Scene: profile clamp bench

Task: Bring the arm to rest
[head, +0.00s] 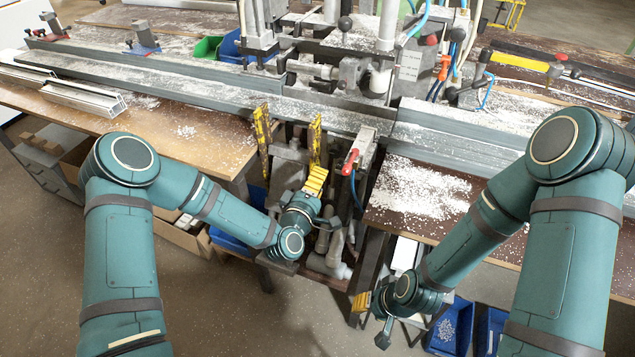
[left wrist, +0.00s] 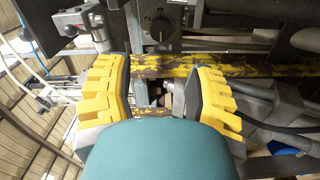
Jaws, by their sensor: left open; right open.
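My left gripper (head: 315,180) is in front of the machine's open middle section, below the level of the bench tops. In the left wrist view its two yellow-padded fingers (left wrist: 158,88) are spread apart with nothing held between them. A worn yellow-striped bar (left wrist: 165,66) shows beyond and between the fingers; I cannot tell whether they touch it. My right gripper (head: 362,301) hangs low, below the front edge of the right bench top. Its yellow finger pads show small and partly hidden by the wrist; nothing is seen in it.
The clamp machine (head: 345,75) stands behind, with long grey profile rails (head: 190,80) running across. Yellow-striped uprights (head: 263,138) and a red-handled lever (head: 351,160) flank the middle gap. White chips lie on the right bench top (head: 420,200). Blue bins (head: 449,330) stand below.

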